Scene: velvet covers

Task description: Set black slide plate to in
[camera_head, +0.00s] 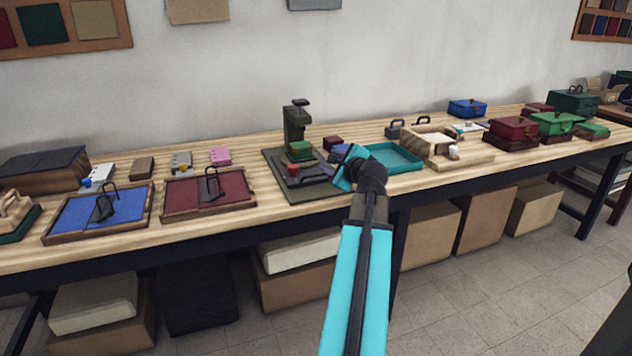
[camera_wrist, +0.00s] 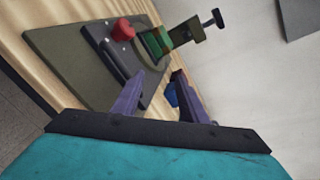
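A press-like device stands on a dark olive base board (camera_head: 320,188) on the bench, with a green upright and green block (camera_head: 300,149). A black slide plate (camera_head: 312,180) with a red knob (camera_head: 292,169) lies on this board in front of the block. In the wrist view the black slide plate (camera_wrist: 104,45) runs from the red knob (camera_wrist: 123,30) toward my fingers. My gripper (camera_wrist: 159,78) is open, its two purple fingers apart near the plate's near end. I cannot tell whether they touch it. In the head view my gripper (camera_head: 337,167) is just right of the board, its fingers partly hidden.
A teal tray (camera_head: 398,160) lies right behind my wrist. A small dark red block (camera_head: 333,142) is behind the gripper. A tray with a maroon surface (camera_head: 182,197) lies left of the device. A blue piece (camera_wrist: 171,96) shows beside my right finger in the wrist view.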

